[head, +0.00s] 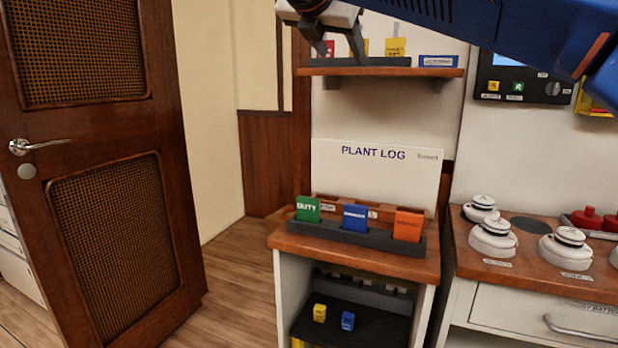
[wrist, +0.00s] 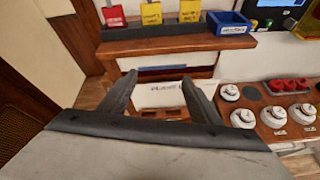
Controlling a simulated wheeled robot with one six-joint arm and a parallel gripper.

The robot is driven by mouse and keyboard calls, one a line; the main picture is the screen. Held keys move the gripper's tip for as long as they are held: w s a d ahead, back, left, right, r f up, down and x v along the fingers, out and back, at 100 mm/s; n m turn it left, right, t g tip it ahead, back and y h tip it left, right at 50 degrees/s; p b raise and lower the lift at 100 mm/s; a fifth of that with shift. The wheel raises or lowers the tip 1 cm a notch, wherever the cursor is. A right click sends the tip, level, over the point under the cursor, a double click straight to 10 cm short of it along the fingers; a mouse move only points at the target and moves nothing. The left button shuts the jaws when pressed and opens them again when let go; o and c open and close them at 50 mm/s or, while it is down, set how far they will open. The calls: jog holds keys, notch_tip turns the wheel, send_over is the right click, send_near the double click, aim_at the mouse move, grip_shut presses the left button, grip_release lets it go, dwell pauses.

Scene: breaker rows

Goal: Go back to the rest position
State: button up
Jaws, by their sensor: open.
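My gripper (wrist: 158,88) is open in the wrist view, with nothing between its two dark fingers. Beyond the fingers are the wooden shelf's front and the white plant log board (wrist: 165,95). In the head view my gripper (head: 338,48) is at the top, in front of the upper shelf (head: 380,72), partly cut off by the frame's edge. My blue arm crosses the upper right. I cannot tell whether the gripper touches the shelf.
The upper shelf holds red and yellow tags and a blue tray (head: 437,61). Below, green, blue and orange cards stand in a dark rack (head: 345,234). White round devices (head: 492,240) stand on the right counter. A brown door (head: 95,170) is at left; floor shows beside it.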

jog(key=s+d+f+m+g+y, duration=0.1)
jog(key=s+d+f+m+g, duration=0.2)
jog(key=d+f, duration=0.4)
jog(key=s+d+f+m, duration=0.3)
jog(key=d+f+m, duration=0.2)
jog(key=f, duration=0.5)
jog(key=s+d+f+m+g+y, duration=0.1)
jog(key=s+d+f+m+g, duration=0.2)
jog(key=d+f, duration=0.4)
jog(key=s+d+f+m+y, duration=0.1)
jog(key=s+f+m, duration=0.5)
jog(key=f, duration=0.3)
jog(key=s+d+f+m+g+y, duration=0.1)
jog(key=s+f+m, duration=0.5)
jog(key=f, duration=0.4)
jog(key=s+d+f+m+y, duration=0.1)
jog(key=s+d+f+m, duration=0.1)
jog(key=s+f+m, duration=0.3)
notch_tip(320, 180, down, 5)
jog(key=shift+s+r+m, duration=0.15)
jog(key=shift+s+m, duration=0.25)
jog(key=shift+s, duration=0.3)
